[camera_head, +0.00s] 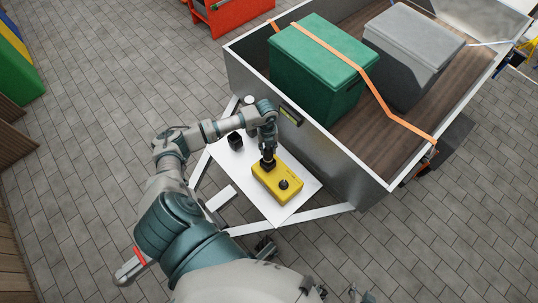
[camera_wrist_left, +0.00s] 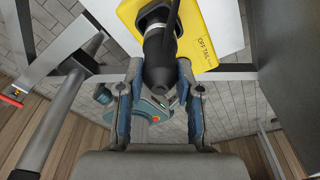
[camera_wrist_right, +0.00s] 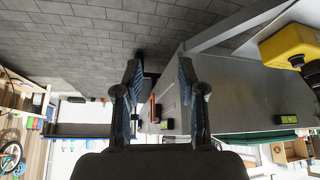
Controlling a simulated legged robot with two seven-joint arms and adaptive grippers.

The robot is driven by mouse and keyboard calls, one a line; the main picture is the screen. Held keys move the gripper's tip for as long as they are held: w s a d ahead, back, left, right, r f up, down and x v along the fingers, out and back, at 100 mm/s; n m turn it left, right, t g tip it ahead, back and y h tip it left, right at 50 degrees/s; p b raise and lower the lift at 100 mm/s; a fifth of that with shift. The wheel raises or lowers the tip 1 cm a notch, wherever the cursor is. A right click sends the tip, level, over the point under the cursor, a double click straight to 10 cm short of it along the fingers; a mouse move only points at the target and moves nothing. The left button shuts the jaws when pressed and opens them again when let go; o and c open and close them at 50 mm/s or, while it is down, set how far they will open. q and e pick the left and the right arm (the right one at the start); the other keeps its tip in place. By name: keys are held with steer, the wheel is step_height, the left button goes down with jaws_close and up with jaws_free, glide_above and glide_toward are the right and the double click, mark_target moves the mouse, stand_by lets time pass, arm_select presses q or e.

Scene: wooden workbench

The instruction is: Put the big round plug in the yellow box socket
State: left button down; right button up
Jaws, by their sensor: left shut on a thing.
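The yellow box (camera_head: 265,184) lies on a white table surface. A dark round part (camera_head: 284,185) stands on its near end. My left gripper (camera_head: 267,162) is above the box's far end. In the left wrist view its fingers (camera_wrist_left: 158,84) are shut on the big round black plug (camera_wrist_left: 158,62). The plug lines up with a dark fitting on the yellow box (camera_wrist_left: 203,30); I cannot tell how far it sits in. My right gripper (camera_wrist_right: 159,82) is open and empty, apart from the yellow box (camera_wrist_right: 290,45) at the upper right of its view.
A small black object (camera_head: 235,140) stands on the white table surface (camera_head: 300,176), left of the box. Behind is a metal-walled trailer bed (camera_head: 345,165) with a green case (camera_head: 312,75) and a grey case (camera_head: 413,50). Paved floor surrounds it.

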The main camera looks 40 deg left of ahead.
arm_select(q)
step_height(320, 180, down, 4)
steer(key=shift+a+r+b, duration=0.1)
steer(key=shift+r+b, duration=0.1)
steer(key=shift+b, duration=0.25)
steer(key=shift+f, duration=0.35)
steer(key=shift+r, duration=0.1)
arm_select(e)
steer(key=w, duration=0.1)
steer(key=w+a+r+t, duration=0.1)
steer(key=w+t, duration=0.1)
steer(key=shift+w+a+r+y, duration=0.2)
steer(key=shift+w+a+y, duration=0.1)
steer(key=shift+y, duration=0.1)
arm_select(q)
steer(key=c, duration=0.8)
jaws_free()
steer(key=shift+o, duration=0.2)
arm_select(e)
steer(key=shift+w, duration=0.15)
